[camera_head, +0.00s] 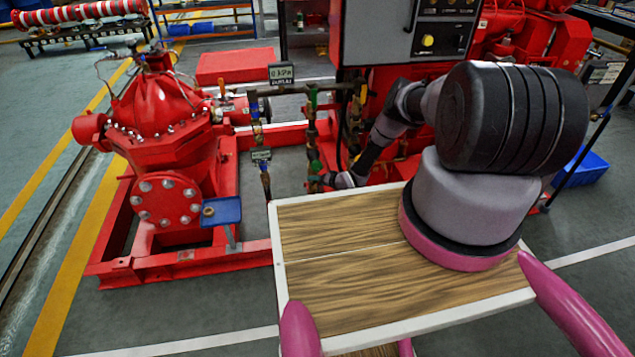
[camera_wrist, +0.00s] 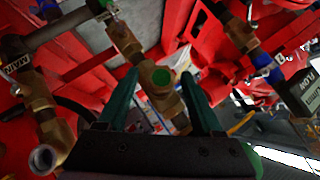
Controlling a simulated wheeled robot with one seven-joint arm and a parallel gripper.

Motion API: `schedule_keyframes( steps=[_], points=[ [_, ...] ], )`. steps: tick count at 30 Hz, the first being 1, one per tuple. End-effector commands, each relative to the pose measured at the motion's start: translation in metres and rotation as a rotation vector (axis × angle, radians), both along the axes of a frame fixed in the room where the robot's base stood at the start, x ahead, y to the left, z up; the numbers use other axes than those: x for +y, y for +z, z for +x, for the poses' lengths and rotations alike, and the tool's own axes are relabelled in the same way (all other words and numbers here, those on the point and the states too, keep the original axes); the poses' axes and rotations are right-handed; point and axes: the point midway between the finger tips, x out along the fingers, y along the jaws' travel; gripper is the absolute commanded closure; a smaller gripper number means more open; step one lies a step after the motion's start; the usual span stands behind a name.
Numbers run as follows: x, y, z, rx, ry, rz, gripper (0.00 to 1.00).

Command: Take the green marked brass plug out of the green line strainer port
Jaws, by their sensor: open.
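The green marked brass plug (camera_wrist: 161,77) shows as a round green face in the middle of the wrist view. It sits in the brass line strainer (camera_wrist: 128,43), which runs up and left from it. My gripper (camera_wrist: 158,80) is open, with one dark green finger on each side of the plug. Whether the fingers touch it cannot be told. In the head view, my gripper (camera_head: 326,181) is low at the pipework, beside a green and brass fitting (camera_head: 314,166). The plug itself is too small to make out there.
Another brass pipe branch (camera_wrist: 38,95) with a MAIN tag (camera_wrist: 18,64) lies left in the wrist view; brass valves and a dark tag (camera_wrist: 303,92) lie right. A small blue tray (camera_head: 226,208) stands by the red pump (camera_head: 165,120). Red frame rails surround the pipes.

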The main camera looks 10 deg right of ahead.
Motion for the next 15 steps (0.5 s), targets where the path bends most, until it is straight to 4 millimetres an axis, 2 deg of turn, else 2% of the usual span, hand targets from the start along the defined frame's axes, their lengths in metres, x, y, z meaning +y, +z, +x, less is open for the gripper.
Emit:
schedule_keyframes(
  steps=[9,15],
  points=[
    [-0.0018,-0.0035,-0.0006,-0.002,0.000,0.252,0.33],
    [-0.0013,-0.0037,-0.0002,-0.002,0.004,0.354,0.33]
  ],
)
